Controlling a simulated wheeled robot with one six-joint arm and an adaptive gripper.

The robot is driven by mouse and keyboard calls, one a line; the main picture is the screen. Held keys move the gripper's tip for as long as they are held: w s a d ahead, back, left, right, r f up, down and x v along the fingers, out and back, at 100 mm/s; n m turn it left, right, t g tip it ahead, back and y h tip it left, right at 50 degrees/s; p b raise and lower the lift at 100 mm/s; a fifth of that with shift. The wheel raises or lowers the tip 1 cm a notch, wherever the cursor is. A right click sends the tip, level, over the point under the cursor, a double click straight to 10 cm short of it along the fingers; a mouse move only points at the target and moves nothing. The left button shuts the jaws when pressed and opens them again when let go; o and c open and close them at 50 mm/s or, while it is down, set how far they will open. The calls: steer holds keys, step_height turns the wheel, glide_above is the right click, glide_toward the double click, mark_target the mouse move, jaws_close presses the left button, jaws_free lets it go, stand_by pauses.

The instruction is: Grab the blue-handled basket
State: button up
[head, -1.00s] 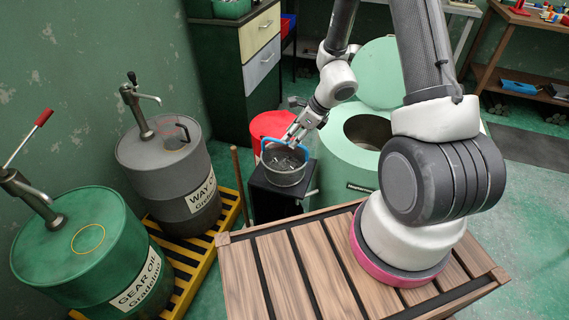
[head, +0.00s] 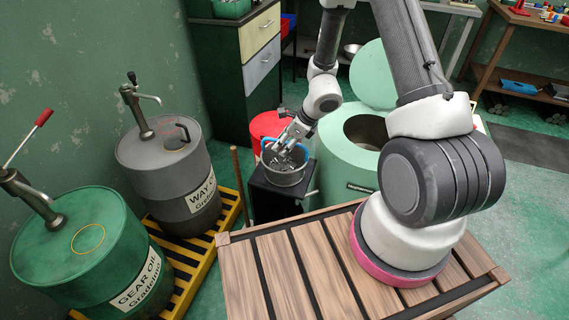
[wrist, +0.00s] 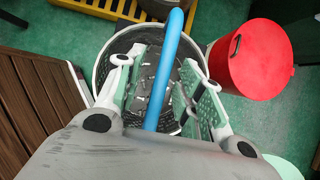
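The basket (head: 285,180) is a round grey perforated metal pot with small metal parts inside. It stands upright on a black stand (head: 264,205). Its blue handle (wrist: 168,72) arches up over the basket and crosses the middle of the wrist view. My gripper (head: 284,152) is low over the basket, pointing down. In the wrist view its two fingers (wrist: 163,60) are apart, one on each side of the handle, with visible gaps to it. The basket wall (wrist: 103,62) shows outside the fingers there. The head view partly hides the handle behind my gripper.
A red can (head: 266,126) stands close behind the basket; it also shows in the wrist view (wrist: 262,60). A green round tank (head: 343,165) with its lid open is to the right. A wooden slatted top (head: 290,262) lies in front. Drums stand on a yellow pallet (head: 228,212) at left.

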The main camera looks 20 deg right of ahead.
stand_by(0.3)
jaws_close()
stand_by(0.3)
